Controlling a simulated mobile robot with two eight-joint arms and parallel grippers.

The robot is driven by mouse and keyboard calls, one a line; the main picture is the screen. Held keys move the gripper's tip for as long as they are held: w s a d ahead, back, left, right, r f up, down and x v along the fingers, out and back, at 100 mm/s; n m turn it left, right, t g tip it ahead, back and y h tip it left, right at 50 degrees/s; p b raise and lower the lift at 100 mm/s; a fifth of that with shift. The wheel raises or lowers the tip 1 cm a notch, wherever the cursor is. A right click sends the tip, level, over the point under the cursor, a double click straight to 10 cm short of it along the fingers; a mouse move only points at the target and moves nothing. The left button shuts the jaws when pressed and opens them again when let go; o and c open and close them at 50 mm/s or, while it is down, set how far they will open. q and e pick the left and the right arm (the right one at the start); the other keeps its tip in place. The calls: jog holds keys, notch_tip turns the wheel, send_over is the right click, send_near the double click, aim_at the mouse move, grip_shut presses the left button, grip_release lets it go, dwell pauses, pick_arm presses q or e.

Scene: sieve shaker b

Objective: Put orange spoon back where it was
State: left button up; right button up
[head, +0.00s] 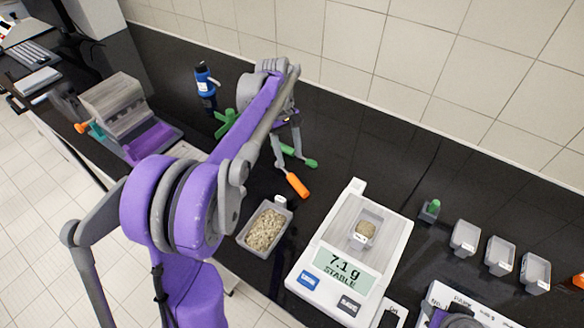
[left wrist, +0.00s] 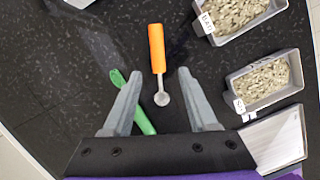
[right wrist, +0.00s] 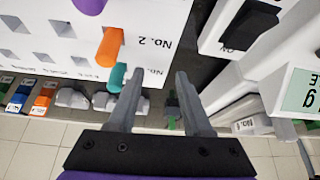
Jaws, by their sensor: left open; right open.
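The orange spoon lies on the black counter near the middle of the head view, where its orange handle (head: 297,185) shows. In the left wrist view the orange spoon (left wrist: 157,52) points its handle away from me, and its grey bowl is between my fingers. My left gripper (left wrist: 160,75) is open above it, with a gap on both sides. A green spoon (left wrist: 145,122) lies beside it, partly hidden by the left finger; its tip shows in the head view (head: 311,163). My right gripper (right wrist: 157,75) is open and empty, facing a white panel marked No. 2.
A grain-filled tray (head: 243,238) and a scale (head: 383,240) reading 7.1 g stand in front. Several small trays (head: 466,236) stand right. A blue bottle (head: 205,85) and green stand (head: 225,121) are behind my left arm. An orange peg (right wrist: 109,46) sticks out of the panel.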

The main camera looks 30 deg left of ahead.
pick_arm(q)
jog(key=shift+v, duration=1.7)
jog(key=shift+w, duration=0.1)
